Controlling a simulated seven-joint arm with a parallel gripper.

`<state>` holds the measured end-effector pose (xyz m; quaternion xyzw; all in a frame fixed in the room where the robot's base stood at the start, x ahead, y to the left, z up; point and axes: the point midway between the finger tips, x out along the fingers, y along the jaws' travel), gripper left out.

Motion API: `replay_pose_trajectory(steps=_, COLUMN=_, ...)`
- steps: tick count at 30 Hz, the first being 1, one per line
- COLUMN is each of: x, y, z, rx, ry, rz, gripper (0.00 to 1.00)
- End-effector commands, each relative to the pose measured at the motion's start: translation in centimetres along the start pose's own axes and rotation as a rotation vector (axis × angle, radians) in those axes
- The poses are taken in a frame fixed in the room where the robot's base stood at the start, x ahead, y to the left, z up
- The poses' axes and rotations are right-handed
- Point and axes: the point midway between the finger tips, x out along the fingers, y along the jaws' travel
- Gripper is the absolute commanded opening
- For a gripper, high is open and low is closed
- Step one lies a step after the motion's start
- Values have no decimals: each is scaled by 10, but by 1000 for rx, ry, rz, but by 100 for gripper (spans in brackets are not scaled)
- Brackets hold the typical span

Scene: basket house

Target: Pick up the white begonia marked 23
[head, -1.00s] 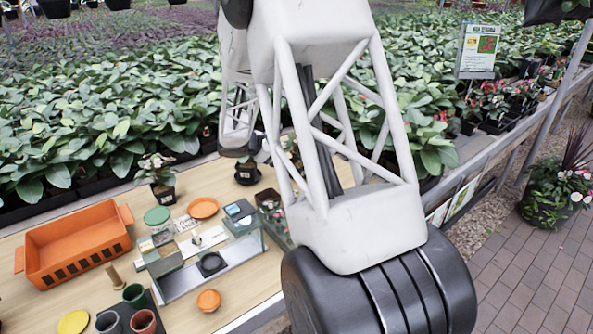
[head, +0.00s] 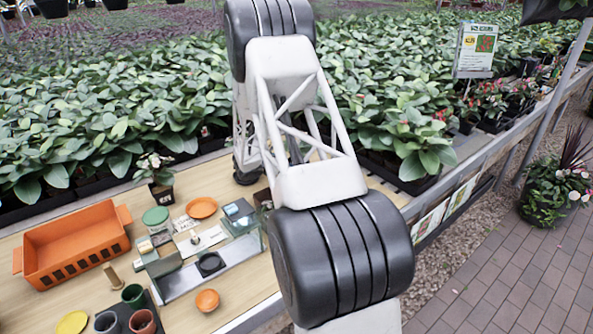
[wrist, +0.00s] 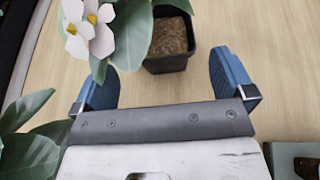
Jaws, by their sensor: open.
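A white-flowered plant in a square black pot (wrist: 170,64) shows in the wrist view. Its white bloom with yellow centres (wrist: 90,28) and leaves reach over to the upper left. My gripper (wrist: 165,70) is open, its blue fingers apart to either side, with the pot just ahead between them. In the head view my arm hides the gripper. A white-flowered begonia in a black pot with a white label (head: 161,193) stands at the back of the table. I cannot read the label, nor tell whether both views show the same plant.
An orange crate (head: 75,240) stands at the left. A glass-sided display (head: 205,277), orange dishes (head: 202,207) and small pots (head: 142,321) crowd the table. Dense leafy plants (head: 100,100) line the back. Other leaves (wrist: 25,130) are close at the wrist view's lower left.

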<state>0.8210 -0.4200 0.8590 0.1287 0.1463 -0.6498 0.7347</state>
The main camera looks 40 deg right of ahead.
Motion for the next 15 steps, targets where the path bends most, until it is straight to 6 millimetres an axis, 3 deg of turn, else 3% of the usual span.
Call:
replay_pose_trajectory(steps=7, x=2, y=0, z=0, rx=1, ry=0, rz=-1, gripper=100)
replay_pose_trajectory(steps=15, x=22, y=0, z=1, rx=1, ry=0, rz=0, gripper=100)
